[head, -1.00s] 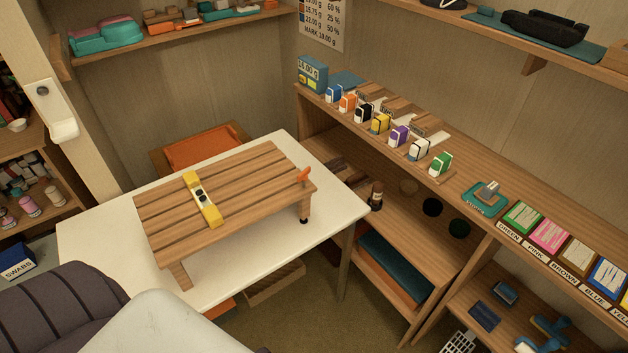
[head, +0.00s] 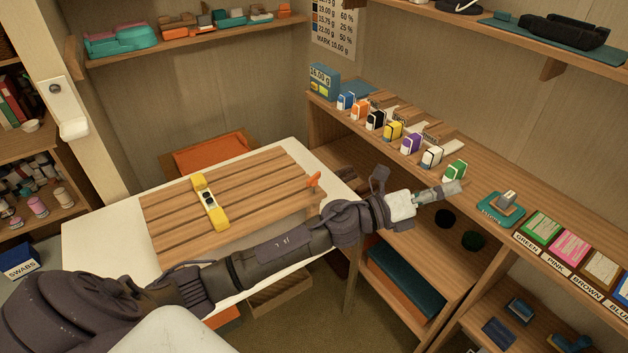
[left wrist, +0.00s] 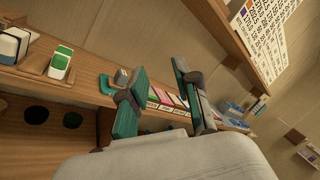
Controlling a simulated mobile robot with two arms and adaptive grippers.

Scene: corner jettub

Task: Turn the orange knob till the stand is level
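The slatted wooden stand (head: 250,180) is on the white table (head: 90,235) in the head view. A yellow spirit level (head: 211,202) lies across its slats; its bubble is too small to read. The orange knob (head: 313,180) is at the stand's right corner. My left arm crosses in front of the stand and hides its near edge and legs. My left gripper (head: 450,188) is beyond the knob to the right, near the shelf front. In the left wrist view its two teal fingers (left wrist: 160,95) are apart with nothing gripped. My right gripper is not in view.
A wooden shelf unit on the right holds several coloured boxes (head: 411,143), a teal device (head: 500,208) and labelled colour cards (head: 570,246). An orange seat (head: 212,155) is behind the table. A swabs box (head: 20,262) stands at left.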

